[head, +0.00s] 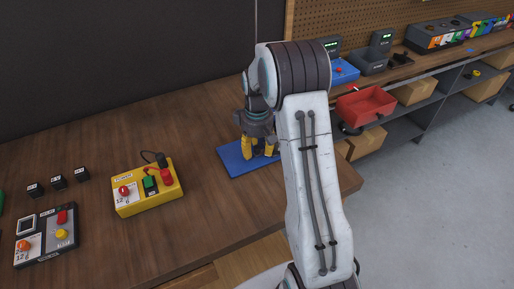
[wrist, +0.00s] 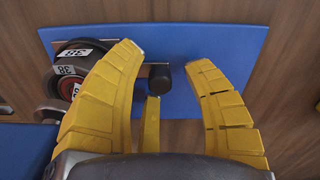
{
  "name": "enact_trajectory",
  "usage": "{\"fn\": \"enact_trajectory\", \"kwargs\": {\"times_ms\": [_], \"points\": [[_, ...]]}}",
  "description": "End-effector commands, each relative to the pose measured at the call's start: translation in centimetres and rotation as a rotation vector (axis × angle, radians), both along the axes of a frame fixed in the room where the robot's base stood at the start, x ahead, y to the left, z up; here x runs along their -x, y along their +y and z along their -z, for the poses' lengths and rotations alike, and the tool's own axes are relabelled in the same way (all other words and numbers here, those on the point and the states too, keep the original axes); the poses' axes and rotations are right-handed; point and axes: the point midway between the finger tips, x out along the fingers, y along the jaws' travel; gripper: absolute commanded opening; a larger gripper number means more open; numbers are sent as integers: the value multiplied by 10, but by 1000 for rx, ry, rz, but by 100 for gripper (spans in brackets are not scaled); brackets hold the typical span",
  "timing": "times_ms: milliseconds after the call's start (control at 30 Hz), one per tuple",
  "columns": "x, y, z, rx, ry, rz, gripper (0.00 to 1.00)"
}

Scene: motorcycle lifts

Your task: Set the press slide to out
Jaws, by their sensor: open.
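My gripper (head: 258,150) is over a blue plate (head: 232,168) on the wooden bench in the head view. In the wrist view, its yellow fingers are spread apart and my gripper (wrist: 165,58) is open. A short dark cylindrical knob (wrist: 159,77) shows between the fingers, over the blue plate (wrist: 208,38); I see no contact with it. To the left, a round dark device (wrist: 72,60) with white "38" labels and a red centre is partly hidden by the left finger. No label names the press slide, so I cannot tell which part it is.
A yellow control box (head: 147,187) with red and green parts stands left of the plate. A dark control panel (head: 46,236) and several small black blocks (head: 57,182) lie farther left. A red bin (head: 365,104) is on the right shelving. Bench between box and plate is clear.

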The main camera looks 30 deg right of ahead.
Motion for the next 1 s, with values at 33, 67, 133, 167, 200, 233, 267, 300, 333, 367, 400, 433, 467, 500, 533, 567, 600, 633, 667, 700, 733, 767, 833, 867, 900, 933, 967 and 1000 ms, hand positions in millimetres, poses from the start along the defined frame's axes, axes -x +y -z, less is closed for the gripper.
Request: {"fn": "enact_trajectory", "kwargs": {"times_ms": [33,67,133,167,200,233,267,300,333,367,400,433,467,500,533,567,600,633,667,700,733,767,833,867,900,933,967,1000], "points": [[0,0,0,0,0,0,45],[0,0,0,0,0,0,45],[0,0,0,0,0,0,45],[0,0,0,0,0,0,45],[0,0,0,0,0,0,45],[0,0,0,0,0,0,43],[0,0,0,0,0,0,40],[0,0,0,0,0,0,36],[0,0,0,0,0,0,34],[0,0,0,0,0,0,31],[0,0,0,0,0,0,27],[0,0,0,0,0,0,25],[0,0,0,0,0,0,22],[0,0,0,0,0,0,19],[0,0,0,0,0,0,16],[0,0,0,0,0,0,13],[0,0,0,0,0,0,10],[0,0,0,0,0,0,7],[0,0,0,0,0,0,4],[0,0,0,0,0,0,1],[0,0,0,0,0,0,0],[0,0,0,0,0,0,0],[0,0,0,0,0,0,0],[0,0,0,0,0,0,0],[0,0,0,0,0,0,0],[0,0,0,0,0,0,0],[0,0,0,0,1,0,0],[0,2,1,0,1,-1,0]]}}
